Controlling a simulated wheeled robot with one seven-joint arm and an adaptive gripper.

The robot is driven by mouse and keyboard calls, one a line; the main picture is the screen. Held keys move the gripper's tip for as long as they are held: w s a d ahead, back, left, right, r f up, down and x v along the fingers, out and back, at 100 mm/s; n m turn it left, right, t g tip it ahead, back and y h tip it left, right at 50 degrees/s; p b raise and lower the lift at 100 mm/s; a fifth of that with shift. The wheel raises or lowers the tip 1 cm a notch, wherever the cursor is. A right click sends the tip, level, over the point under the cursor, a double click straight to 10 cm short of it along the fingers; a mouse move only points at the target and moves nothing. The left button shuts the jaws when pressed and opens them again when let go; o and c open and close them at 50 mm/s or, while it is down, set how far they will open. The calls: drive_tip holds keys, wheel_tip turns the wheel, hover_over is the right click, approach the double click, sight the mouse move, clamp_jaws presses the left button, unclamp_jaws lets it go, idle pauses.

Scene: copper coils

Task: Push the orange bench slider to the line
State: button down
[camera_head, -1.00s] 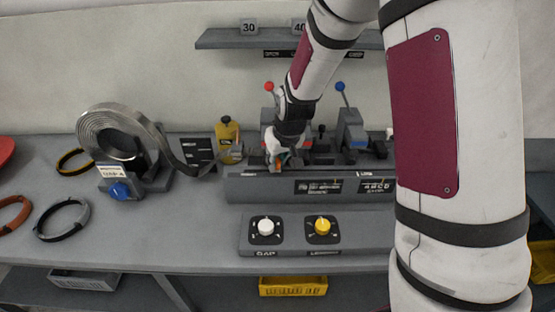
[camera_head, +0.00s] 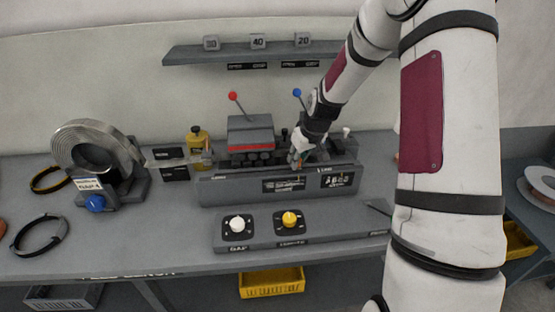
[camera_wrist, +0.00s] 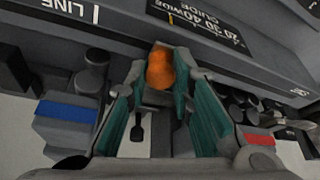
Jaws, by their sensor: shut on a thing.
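The orange slider's knob (camera_wrist: 160,68) shows in the wrist view between the teal fingertips of my gripper (camera_wrist: 158,84), which is shut on it. In the head view my gripper (camera_head: 298,158) is low over the right half of the grey bench (camera_head: 235,189), and it hides the slider. The white line mark (camera_wrist: 95,14) beside the word LINE is on the bench edge in the wrist view, to the left of the knob and apart from it. In the head view the LINE label (camera_head: 325,169) is a little right of my gripper.
A block with a red lever (camera_head: 250,130) stands left of my gripper, and a blue-knobbed lever (camera_head: 298,93) stands close behind it. A panel with a white dial (camera_head: 237,224) and a yellow dial (camera_head: 289,219) is in front. A coil (camera_head: 85,150) stands left.

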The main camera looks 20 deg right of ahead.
sight(315, 165)
drive_tip(key=d, duration=0.2)
drive_tip(key=s+d+p, duration=0.1)
drive_tip(key=d, duration=0.1)
drive_tip(key=s+d, duration=0.1)
drive_tip(key=d, duration=0.1)
drive_tip(key=shift+s+d+p, duration=0.1)
drive_tip(key=shift+d+p, duration=0.1)
drive_tip(key=shift+p, duration=0.1)
drive_tip(key=c, duration=1.4)
unclamp_jaws()
drive_tip(key=v, duration=1.2)
